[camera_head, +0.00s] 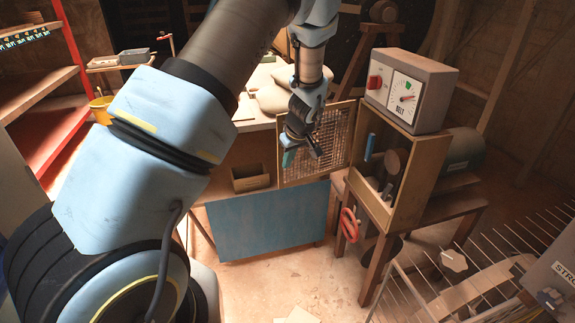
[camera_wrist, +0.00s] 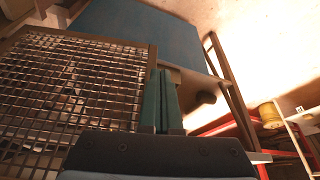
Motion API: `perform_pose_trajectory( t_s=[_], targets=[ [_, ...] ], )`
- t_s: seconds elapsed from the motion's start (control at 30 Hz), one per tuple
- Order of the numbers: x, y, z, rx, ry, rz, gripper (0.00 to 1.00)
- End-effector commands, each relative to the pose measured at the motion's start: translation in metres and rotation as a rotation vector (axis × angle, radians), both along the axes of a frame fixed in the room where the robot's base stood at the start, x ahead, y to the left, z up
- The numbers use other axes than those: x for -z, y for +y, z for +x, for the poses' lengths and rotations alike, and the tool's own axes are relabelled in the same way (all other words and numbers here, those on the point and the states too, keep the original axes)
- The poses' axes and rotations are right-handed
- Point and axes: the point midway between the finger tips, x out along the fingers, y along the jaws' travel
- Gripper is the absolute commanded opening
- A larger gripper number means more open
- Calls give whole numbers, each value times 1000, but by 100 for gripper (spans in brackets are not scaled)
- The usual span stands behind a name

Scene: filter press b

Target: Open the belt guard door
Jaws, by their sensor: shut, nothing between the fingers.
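The belt guard door (camera_head: 331,135) is a wire-mesh panel in a wooden frame. In the head view it stands swung out to the left of the belt guard box (camera_head: 412,185), whose front is open and shows pulleys and a blue handle inside. My gripper (camera_head: 288,158) is in front of the door's left part, away from the box. In the wrist view the door (camera_wrist: 70,85) fills the left, and my gripper's two green fingers (camera_wrist: 160,95) are together and empty beside its frame edge. I cannot tell whether they touch the frame.
A grey control box (camera_head: 410,90) with a dial and red switch sits on top of the guard box. A blue panel (camera_head: 268,220) stands below the bench. A red-handled item (camera_head: 349,225) hangs at the stand.

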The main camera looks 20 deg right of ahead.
Motion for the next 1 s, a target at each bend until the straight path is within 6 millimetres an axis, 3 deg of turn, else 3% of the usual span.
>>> perform_pose_trajectory(
  t_s=[0.5, 0.73, 0.87, 1.0],
  targets=[
    [-66, -5, -26, -1, -2, -3, 0],
    [-85, -1, -32, -3, 4, 0, 0],
    [-98, 31, -35, 10, 44, 0, 0],
    [-121, 96, -51, 63, 122, -6, 0]
  ],
)
